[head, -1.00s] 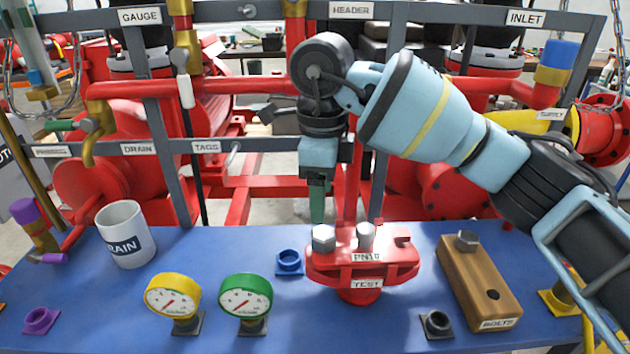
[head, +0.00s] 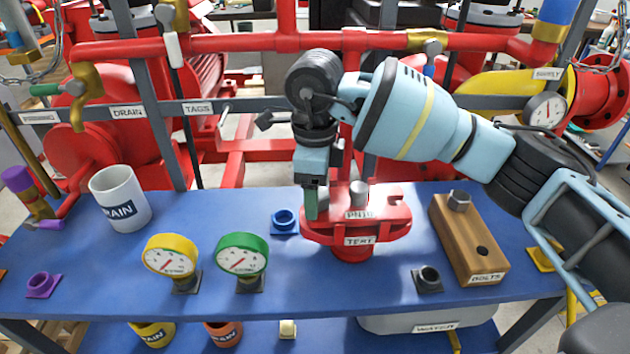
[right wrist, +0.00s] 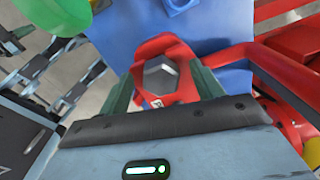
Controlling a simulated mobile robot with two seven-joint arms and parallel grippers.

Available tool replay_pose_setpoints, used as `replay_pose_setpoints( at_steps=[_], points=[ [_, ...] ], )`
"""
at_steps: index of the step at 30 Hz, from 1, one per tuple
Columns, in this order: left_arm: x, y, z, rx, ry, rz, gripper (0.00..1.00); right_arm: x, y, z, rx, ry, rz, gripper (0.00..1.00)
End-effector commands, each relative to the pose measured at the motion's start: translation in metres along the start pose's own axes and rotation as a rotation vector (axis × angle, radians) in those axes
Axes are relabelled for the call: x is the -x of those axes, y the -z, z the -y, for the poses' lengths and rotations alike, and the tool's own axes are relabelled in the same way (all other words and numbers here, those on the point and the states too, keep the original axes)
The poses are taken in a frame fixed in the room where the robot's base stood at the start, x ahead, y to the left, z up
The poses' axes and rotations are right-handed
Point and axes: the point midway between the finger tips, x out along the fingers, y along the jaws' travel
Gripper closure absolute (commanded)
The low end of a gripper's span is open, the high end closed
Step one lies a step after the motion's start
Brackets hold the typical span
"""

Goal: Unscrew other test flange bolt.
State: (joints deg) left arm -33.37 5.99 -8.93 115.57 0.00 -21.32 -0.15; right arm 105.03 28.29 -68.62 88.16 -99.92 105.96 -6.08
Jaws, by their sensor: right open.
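The red test flange (head: 388,226) stands on the blue table. One grey hex bolt (head: 358,194) stands near its middle. My right gripper (head: 311,203) points down at the flange's left end and hides the left bolt in the head view. In the right wrist view that left bolt's hex head (right wrist: 160,77) shows between the two green fingers, which are open; I cannot tell whether they touch it. The wooden bolts block (head: 448,235) at the right holds one bolt (head: 459,201) and has one empty hole (head: 482,251). My left gripper is out of view.
A yellow gauge (head: 170,256) and a green gauge (head: 242,254) stand left of the flange, with a white drain mug (head: 120,197) behind. A blue socket (head: 285,220) and a black socket (head: 428,278) flank the flange. Red pipes run behind the table.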

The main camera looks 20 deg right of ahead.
Motion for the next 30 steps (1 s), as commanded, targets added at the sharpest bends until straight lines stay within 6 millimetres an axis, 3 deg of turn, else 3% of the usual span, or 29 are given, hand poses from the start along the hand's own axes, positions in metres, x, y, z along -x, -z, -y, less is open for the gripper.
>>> replay_pose_setpoints(
  at_steps=[4,15,16,21,26,30],
  points=[
    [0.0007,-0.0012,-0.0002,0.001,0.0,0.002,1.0,0.0,0.0001,0.0,0.0,0.0,0.0,0.36],
    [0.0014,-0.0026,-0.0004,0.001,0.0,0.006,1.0,0.0002,0.0,-0.0001,0.0,0.0,-0.001,0.84],
    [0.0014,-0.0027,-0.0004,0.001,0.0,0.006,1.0,0.0002,0.0001,-0.0001,0.0,0.0,-0.001,0.63],
    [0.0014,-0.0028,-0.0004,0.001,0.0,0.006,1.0,0.0002,0.0,-0.0001,0.0,0.0,-0.001,0.84],
    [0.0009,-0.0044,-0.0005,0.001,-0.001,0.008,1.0,-0.0002,0.0,0.0,0.053,0.0,-0.001,0.84],
    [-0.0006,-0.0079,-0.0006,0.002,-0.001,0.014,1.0,-0.0008,0.0001,0.0002,0.207,0.0,-0.001,0.84]
  ],
)
